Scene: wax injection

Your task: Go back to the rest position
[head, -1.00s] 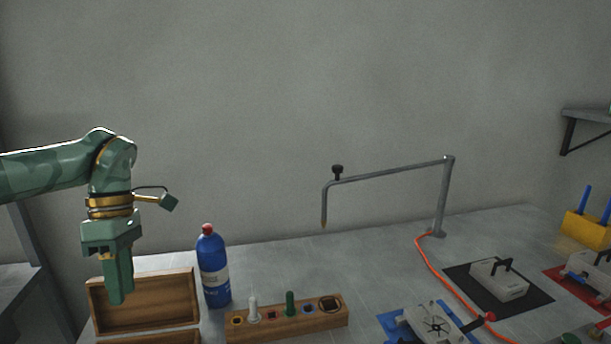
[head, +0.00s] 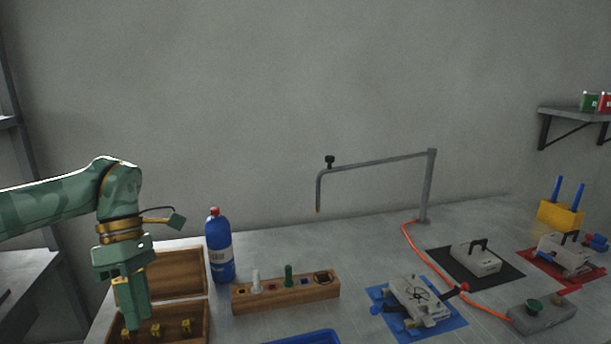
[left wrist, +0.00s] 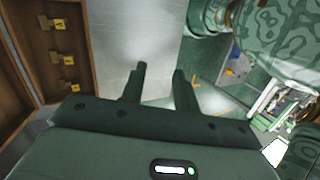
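My left gripper (head: 140,322) points down in front of the open wooden box (head: 180,262) in the head view. In the left wrist view its two fingers (left wrist: 160,85) stand apart with nothing between them. The box also shows at the left of the left wrist view (left wrist: 18,78), with several small yellow pieces (left wrist: 58,24) in it. The gripper hides part of the box in the head view. My right gripper is not in view.
A blue bottle (head: 219,250) and a wooden block with pegs (head: 300,291) stand right of the box. A bent metal stand (head: 428,190) with an orange hose (head: 430,262) rises behind. Moulds lie on blue (head: 377,300), black (head: 512,272) and red mats to the right.

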